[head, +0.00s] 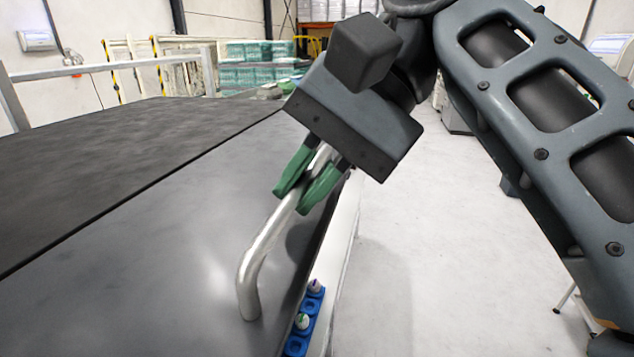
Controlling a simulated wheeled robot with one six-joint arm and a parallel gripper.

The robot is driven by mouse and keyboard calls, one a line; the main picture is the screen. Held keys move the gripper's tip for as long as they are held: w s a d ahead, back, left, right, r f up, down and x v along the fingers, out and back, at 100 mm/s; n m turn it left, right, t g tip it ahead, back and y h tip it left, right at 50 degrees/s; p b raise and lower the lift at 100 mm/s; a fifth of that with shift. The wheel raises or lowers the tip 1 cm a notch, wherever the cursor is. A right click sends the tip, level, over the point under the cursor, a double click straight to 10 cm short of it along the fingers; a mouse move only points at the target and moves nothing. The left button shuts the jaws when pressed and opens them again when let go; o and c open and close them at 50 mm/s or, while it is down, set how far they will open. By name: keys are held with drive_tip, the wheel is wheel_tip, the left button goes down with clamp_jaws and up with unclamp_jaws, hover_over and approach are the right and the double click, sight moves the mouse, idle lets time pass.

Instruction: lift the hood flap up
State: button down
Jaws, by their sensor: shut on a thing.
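The hood flap (150,270) is a wide grey panel that fills the lower left of the head view. A bent silver bar handle (262,248) stands out from it near its right edge. My gripper (308,188) has green fingers, one on each side of the handle's upper part, and is shut on it. The handle's far end is hidden behind the gripper. The gripper body tilts down to the left over the panel's edge.
A blue holder (300,338) with small white-capped items sits below the flap's right edge. A darker panel (110,150) lies beyond a seam at left. Stacked green trays (250,70) stand at the back.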

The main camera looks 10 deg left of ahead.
drive_tip(key=shift+r, duration=0.1)
idle(0.3)
drive_tip(key=c, duration=1.6)
unclamp_jaws()
drive_tip(key=shift+a, duration=0.1)
drive_tip(key=shift+o, duration=0.7)
drive_tip(key=shift+a, duration=0.15)
